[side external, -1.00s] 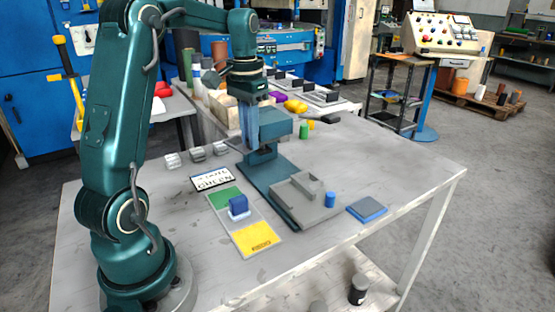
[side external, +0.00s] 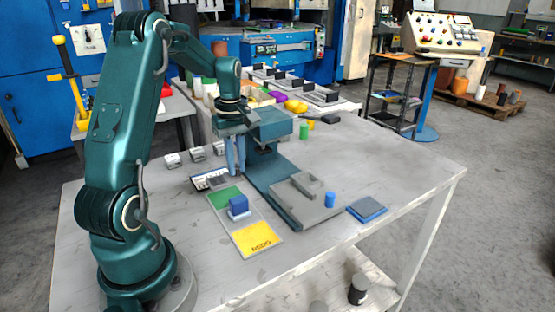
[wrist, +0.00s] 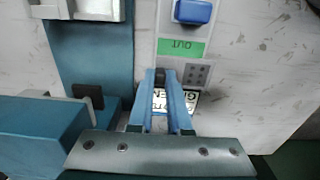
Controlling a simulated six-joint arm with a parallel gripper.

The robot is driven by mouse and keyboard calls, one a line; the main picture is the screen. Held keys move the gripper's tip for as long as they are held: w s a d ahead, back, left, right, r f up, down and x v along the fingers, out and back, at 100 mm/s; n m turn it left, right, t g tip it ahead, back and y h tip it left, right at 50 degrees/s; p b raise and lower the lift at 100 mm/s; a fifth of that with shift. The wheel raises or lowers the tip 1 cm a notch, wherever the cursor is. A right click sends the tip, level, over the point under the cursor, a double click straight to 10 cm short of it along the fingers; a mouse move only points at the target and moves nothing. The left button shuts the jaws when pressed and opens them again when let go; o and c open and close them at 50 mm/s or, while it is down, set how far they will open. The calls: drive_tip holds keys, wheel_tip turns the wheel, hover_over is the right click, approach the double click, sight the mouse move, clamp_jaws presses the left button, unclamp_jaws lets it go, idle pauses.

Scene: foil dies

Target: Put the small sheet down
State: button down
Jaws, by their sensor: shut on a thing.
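My gripper (wrist: 161,76) is shut, with a dark tab (wrist: 160,78) between its fingertips. A small grey sheet with rows of dots (wrist: 197,75) lies right beside the fingertips in the wrist view and seems joined to that tab. In the side view my gripper (side external: 236,173) is low, at the far end of the long mat. The sheet's grey edge (side external: 217,183) shows there, over part of the white sign (side external: 205,178). I cannot tell whether the sheet touches the surface. The mat has a green field marked OUT (wrist: 181,47) and a yellow field (side external: 257,238).
A blue block (side external: 238,206) stands on the mat between its fields. The teal press (side external: 268,130) and its base are just right of my gripper. Small grey blocks (side external: 172,159) stand behind the sign.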

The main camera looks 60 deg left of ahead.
sight(237, 175)
drive_tip(key=shift+f, duration=2.3)
drive_tip(key=shift+f, duration=0.1)
drive_tip(key=c, duration=0.9)
unclamp_jaws()
drive_tip(key=shift+o, duration=0.2)
